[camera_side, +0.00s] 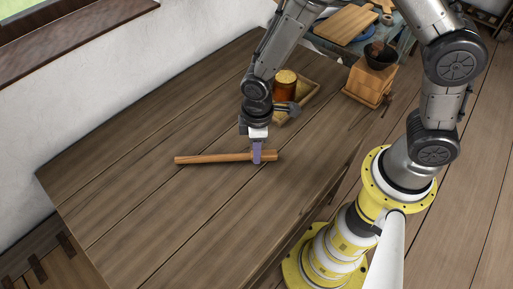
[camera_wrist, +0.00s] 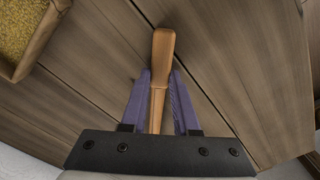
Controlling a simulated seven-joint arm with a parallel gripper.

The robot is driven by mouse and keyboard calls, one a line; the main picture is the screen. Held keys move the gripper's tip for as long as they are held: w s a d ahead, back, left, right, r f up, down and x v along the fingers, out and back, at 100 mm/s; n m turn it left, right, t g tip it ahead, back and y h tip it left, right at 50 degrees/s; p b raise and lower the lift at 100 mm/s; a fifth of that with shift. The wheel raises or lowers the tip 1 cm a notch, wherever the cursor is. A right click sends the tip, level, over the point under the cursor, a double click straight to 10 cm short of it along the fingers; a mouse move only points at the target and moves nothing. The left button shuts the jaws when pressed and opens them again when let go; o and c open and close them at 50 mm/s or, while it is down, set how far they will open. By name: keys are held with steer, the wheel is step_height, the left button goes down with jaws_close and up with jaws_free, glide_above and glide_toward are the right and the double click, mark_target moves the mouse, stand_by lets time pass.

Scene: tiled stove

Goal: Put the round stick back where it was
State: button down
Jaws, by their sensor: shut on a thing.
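The round stick (camera_side: 213,158) is a light brown wooden rod, lying level along the plank table (camera_side: 130,180). In the wrist view the stick (camera_wrist: 162,50) runs up between the fingers, with its thicker rounded end beyond them. My gripper (camera_side: 257,158) has its purple fingers closed around the stick near its right end in the side view. The fingers also show in the wrist view (camera_wrist: 159,95), one on each side of the stick. I cannot tell whether the stick touches the table or is just above it.
Behind the gripper, a shallow wooden tray (camera_side: 310,103) holds a brown jar (camera_side: 286,82); a tray with yellow grains (camera_wrist: 20,30) is at the upper left in the wrist view. A wooden grinder (camera_side: 368,82) stands farther back right. The table's left and front are clear.

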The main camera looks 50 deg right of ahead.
steer(key=c, duration=0.7)
jaws_free()
steer(key=shift+o, duration=0.2)
step_height(320, 180, up, 12)
steer(key=shift+r, duration=0.2)
steer(key=s+d+r+m+t, duration=0.5)
steer(key=s+d+r+m, duration=0.4)
steer(key=s+d+r, duration=0.3)
steer(key=s+d, duration=0.2)
steer(key=shift+s+d+r, duration=0.15)
steer(key=shift+s+r, duration=0.25)
